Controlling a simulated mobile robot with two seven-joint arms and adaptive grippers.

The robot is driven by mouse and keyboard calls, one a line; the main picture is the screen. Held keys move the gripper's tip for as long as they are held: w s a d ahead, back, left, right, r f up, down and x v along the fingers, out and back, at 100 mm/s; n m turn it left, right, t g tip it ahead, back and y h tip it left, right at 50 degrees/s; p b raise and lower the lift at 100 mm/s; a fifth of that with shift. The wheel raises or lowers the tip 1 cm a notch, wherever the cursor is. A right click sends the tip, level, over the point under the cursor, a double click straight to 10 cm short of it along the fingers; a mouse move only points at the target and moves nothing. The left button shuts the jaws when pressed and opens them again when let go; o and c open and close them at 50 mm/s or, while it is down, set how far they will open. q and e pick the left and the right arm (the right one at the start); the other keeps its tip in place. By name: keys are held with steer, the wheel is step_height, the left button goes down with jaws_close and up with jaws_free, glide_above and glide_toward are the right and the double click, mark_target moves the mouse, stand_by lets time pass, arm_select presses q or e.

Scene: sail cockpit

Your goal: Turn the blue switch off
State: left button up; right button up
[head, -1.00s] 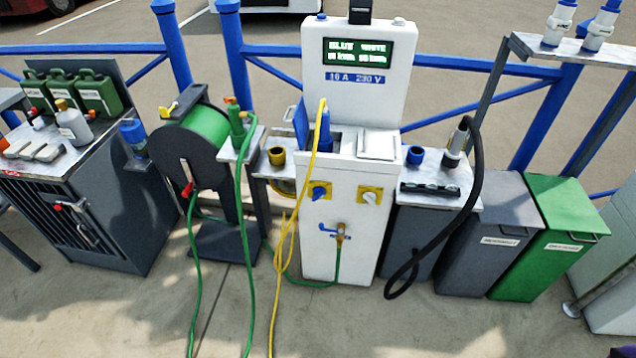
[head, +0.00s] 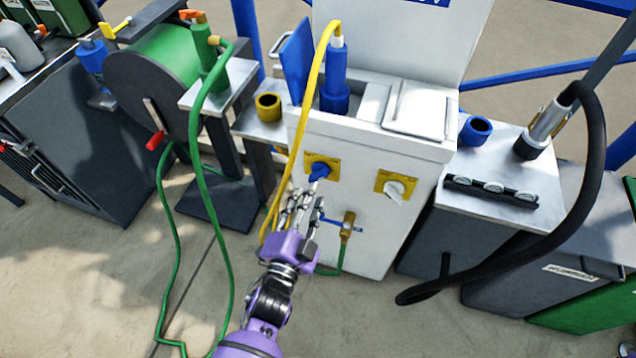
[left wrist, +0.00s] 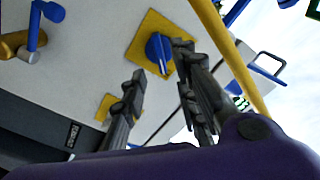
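The blue switch (head: 320,171) is a blue rotary knob on a yellow plate on the front of the white pedestal (head: 365,235). In the left wrist view the blue switch (left wrist: 158,52) shows just beyond and between the fingertips. My left gripper (head: 308,198) is open, just below the switch in the head view. It also shows in the left wrist view (left wrist: 160,62), with its fingers apart and nothing between them. I cannot tell whether a fingertip touches the knob. My right gripper is not in view.
A white switch (head: 395,187) on a yellow plate sits to the right. A brass tap (head: 347,228) with a blue lever is below. The yellow cable (head: 300,125) hangs close to the left of my gripper. A green hose (head: 222,165) and a black hose (head: 598,150) hang at the sides.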

mark_target(319, 179)
arm_select(q)
steer(key=x, duration=0.5)
steer(key=shift+w+d+r, duration=0.1)
steer(key=shift+w, duration=0.25)
jaws_close()
